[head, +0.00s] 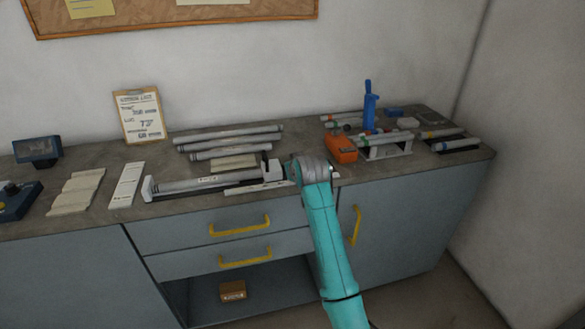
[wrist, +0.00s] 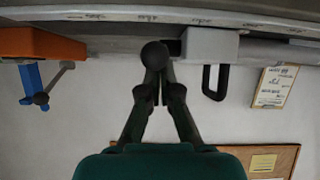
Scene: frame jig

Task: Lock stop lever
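The frame jig (head: 205,185) lies along the front of the bench, a long grey rail with a pale block (head: 272,171) at its right end. In the wrist view the block (wrist: 210,47) carries a black loop handle (wrist: 214,82). Left of it is a round black knob (wrist: 154,54), apparently the stop lever's end; its shaft is hidden. My gripper (wrist: 157,82) has its fingers drawn together right at the knob. I cannot tell whether they touch it. In the head view my wrist hides the fingers and the lever.
An orange tool (head: 341,148) and a blue upright clamp (head: 369,107) stand right of my arm. Grey tubes (head: 228,140) lie behind the jig. A clipboard (head: 139,116) leans on the wall. Yellow drawer handles (head: 240,226) stick out below the bench top.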

